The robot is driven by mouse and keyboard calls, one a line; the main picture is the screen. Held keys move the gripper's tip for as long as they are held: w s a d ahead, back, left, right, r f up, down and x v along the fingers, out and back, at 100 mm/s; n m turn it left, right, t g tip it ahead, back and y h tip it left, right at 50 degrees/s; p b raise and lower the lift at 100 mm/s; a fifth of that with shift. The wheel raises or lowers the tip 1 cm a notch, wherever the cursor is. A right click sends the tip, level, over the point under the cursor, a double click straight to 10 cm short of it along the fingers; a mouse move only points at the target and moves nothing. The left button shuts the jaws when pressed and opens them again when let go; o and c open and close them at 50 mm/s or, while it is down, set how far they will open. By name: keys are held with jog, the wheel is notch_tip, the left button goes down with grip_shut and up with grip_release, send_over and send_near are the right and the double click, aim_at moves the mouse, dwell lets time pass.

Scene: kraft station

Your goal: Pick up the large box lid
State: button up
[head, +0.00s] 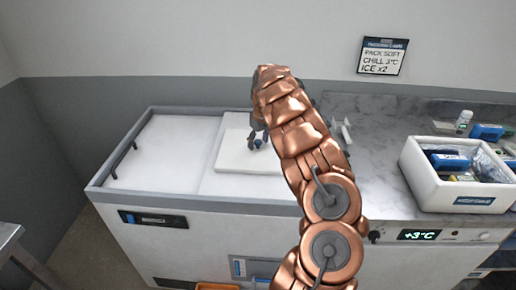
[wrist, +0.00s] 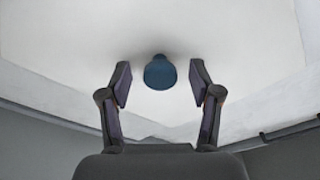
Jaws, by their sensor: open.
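The large box lid (head: 231,162) is a flat white slab lying on the white top of the chest unit, left of my arm. Its blue round knob (head: 257,144) shows just under my gripper (head: 258,135). In the wrist view the lid (wrist: 225,45) fills most of the picture, and the knob (wrist: 160,73) sits midway between my fingertips (wrist: 160,80). The fingers are open, one on each side of the knob, with a gap on both sides. I cannot tell how far above the lid the fingertips are. My arm hides the lid's right part.
A white open box (head: 420,185) with blue packs and bags stands on the marble counter (head: 375,180) at right. A white bottle (head: 464,121) and a blue item (head: 487,131) are behind it. The chest's left top (head: 160,150) is clear, with a dark handle (head: 123,160).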

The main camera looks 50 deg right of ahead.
jog(key=shift+f, duration=0.25)
grip_shut()
dwell(0.4)
